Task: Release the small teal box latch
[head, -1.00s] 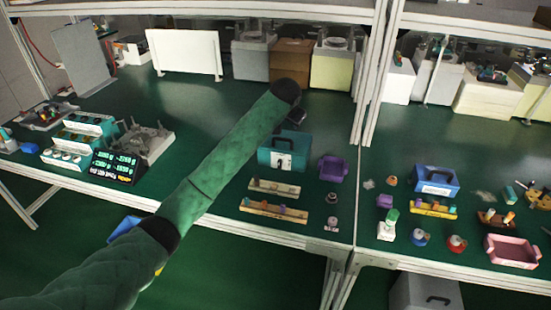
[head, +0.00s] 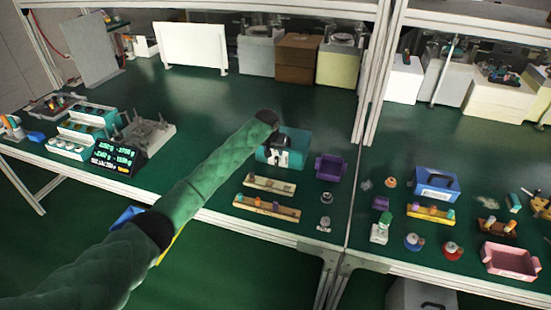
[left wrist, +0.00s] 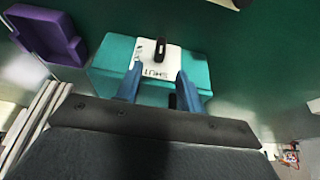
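The small teal box (head: 299,146) stands on the green bench in the head view, partly hidden by my left gripper (head: 279,151). In the left wrist view the teal box (left wrist: 110,63) fills the upper middle. A white plate (left wrist: 152,74) on it bears the word SHUT and other small marks I cannot read. A black latch piece (left wrist: 161,50) stands on this plate. My left gripper (left wrist: 160,70) is open, its two blue fingers apart over the plate with the latch piece beyond and between their tips. I cannot tell whether the fingers touch the plate. My right gripper is out of view.
A purple bin (head: 330,167) stands right of the teal box and also shows in the left wrist view (left wrist: 48,35). Two wooden strips (head: 268,206) with small parts lie in front. A frame post (head: 377,80) rises to the right. Bench behind the box is clear.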

